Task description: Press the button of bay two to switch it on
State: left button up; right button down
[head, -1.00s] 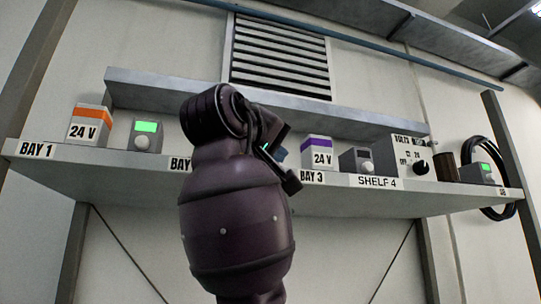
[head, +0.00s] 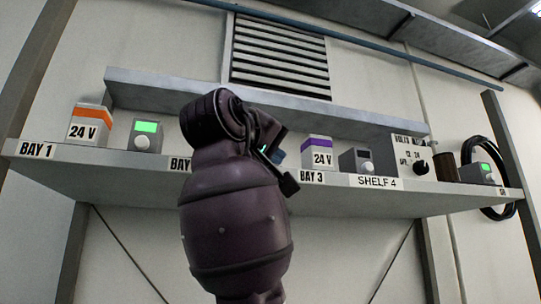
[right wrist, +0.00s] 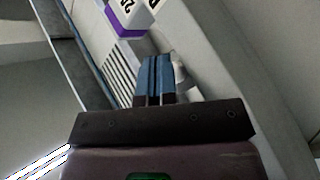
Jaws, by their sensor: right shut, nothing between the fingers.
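The bay two label (head: 180,164) shows in part on the front edge of the shelf (head: 130,180). My right arm hides the rest of bay two in the head view, with only a small green patch showing past the wrist. My right gripper (head: 279,153) is up at shelf height there, mostly hidden behind its own wrist. In the right wrist view its blue fingers (right wrist: 155,78) are shut and empty, in front of a grey surface. A pale rounded part (right wrist: 181,74) shows just right of the fingers; contact cannot be told. My left gripper is out of view.
Bay one has an orange-banded 24 V box (head: 89,125) and a unit with a lit green screen (head: 145,132). Bay three has a purple-banded 24 V box (head: 318,153) and a dark-screened unit (head: 357,161). A volts panel (head: 408,157) stands further right.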

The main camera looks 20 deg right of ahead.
jog(key=shift+w, duration=0.3)
jog(key=shift+w+r, duration=0.1)
jog(key=shift+w, duration=0.05)
dwell(1.1)
jog(key=shift+w, duration=0.1)
jog(key=s+b, duration=0.4)
jog(key=s, duration=0.3)
jog(key=shift+s+f+b, duration=0.25)
jog(key=shift+f+b, duration=0.1)
jog(key=shift+f, duration=0.05)
dwell(0.9)
jog(key=shift+d, duration=0.1)
dwell(0.4)
